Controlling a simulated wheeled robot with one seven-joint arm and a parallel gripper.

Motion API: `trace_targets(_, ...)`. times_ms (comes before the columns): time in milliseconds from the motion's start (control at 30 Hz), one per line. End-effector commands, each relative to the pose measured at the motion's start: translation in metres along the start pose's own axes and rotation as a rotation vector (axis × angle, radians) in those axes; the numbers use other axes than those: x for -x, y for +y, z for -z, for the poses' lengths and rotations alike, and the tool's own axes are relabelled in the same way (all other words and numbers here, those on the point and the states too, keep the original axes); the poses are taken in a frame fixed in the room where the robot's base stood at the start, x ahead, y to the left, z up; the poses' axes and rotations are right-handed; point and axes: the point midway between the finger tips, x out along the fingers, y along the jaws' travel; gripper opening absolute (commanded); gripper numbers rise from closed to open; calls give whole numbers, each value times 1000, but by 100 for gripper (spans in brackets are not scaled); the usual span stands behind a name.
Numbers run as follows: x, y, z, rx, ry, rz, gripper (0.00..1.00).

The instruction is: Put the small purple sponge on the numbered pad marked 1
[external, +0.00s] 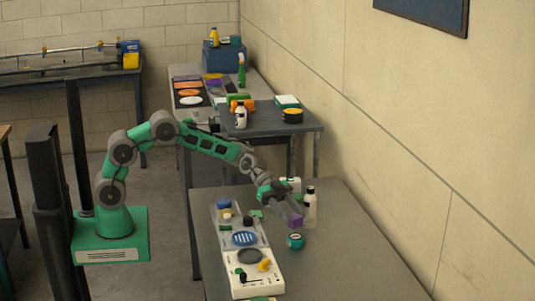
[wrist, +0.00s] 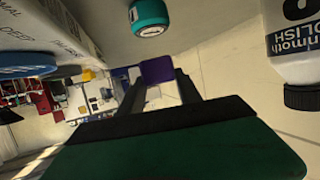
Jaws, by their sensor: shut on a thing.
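My gripper (external: 284,205) is shut on a small purple block (external: 294,218), which looks like the small purple sponge. It is held above the near grey table, between the white bottle and the long white panel. In the wrist view the purple sponge (wrist: 157,71) sits between the two finger ends of my gripper (wrist: 162,86). I cannot make out a pad marked 1. The near panel (external: 237,285) carries a blue striped disc (external: 244,239) and a dark disc (external: 249,256), with no readable numbers on them. Another purple piece (external: 213,82) lies on the far table.
A teal jar (external: 295,240) and a white bottle with black cap (external: 310,208) stand close to my gripper. The near table (external: 345,265) is bare at right. Farther back, a dark table (external: 270,118) holds bottles and sponges; orange discs (external: 187,85) lie beyond.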

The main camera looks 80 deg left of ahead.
Motion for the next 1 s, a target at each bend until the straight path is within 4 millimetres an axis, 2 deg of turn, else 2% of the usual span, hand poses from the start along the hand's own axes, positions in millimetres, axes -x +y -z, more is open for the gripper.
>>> trace_targets(233, -15, -4, -31, 3, -1, 0, 3)
trace_targets(600, -17, -4, -38, 0, 0, 1, 3)
trace_targets(633, -17, -4, -37, 0, 0, 1, 41)
trace_targets(900, -16, -4, -36, 0, 0, 1, 62)
trace_targets(1000, -16, -4, -36, 1, 0, 1, 62)
